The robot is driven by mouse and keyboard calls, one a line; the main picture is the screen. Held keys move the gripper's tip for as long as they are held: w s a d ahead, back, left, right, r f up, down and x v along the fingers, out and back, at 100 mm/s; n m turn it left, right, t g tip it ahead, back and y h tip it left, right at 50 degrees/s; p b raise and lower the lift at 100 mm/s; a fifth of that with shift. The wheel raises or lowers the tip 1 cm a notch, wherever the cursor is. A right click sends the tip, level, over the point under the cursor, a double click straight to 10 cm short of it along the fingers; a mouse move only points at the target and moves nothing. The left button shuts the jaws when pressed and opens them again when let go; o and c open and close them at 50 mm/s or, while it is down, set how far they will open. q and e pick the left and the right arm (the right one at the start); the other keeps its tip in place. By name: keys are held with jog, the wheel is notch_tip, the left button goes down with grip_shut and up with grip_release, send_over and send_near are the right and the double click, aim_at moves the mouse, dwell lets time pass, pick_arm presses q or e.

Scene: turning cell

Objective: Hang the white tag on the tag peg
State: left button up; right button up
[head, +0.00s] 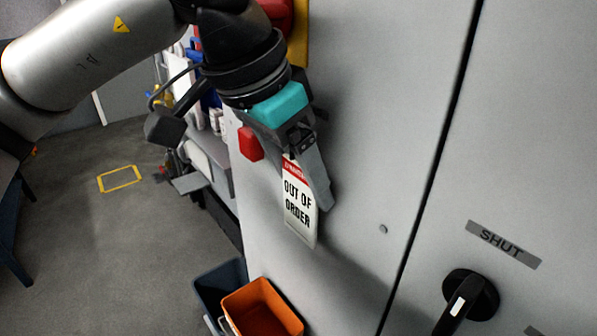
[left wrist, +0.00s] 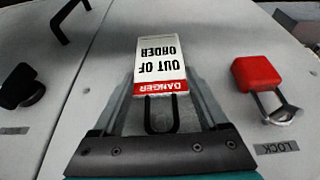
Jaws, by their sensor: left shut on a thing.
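The white tag (head: 299,212) has a red DANGER band and reads OUT OF ORDER. My left gripper (head: 322,195) is shut on it, in front of the grey cabinet. The tag hangs below the gripper in the head view. In the left wrist view the tag (left wrist: 160,60) lies between the finger ends, its black loop (left wrist: 161,115) towards the gripper body. A small round grey stud (head: 383,229) stands on the panel to the right of the tag, apart from it; I cannot tell if it is the tag peg. My right gripper is out of view.
A red padlock (left wrist: 256,72) is beside the LOCK label (left wrist: 276,147). A black rotary handle (head: 470,295) sits below the SHUT label (head: 504,244). An orange bin (head: 262,308) and a dark blue bin (head: 210,285) stand below. The panel around the stud is clear.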

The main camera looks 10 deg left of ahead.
pick_arm(q)
jog(key=o, duration=1.2)
jog(key=shift+o, duration=0.2)
jog(key=p+v, duration=0.1)
jog(key=v, duration=1.4)
jog(key=shift+s+p, duration=0.2)
jog(key=shift+p, duration=0.2)
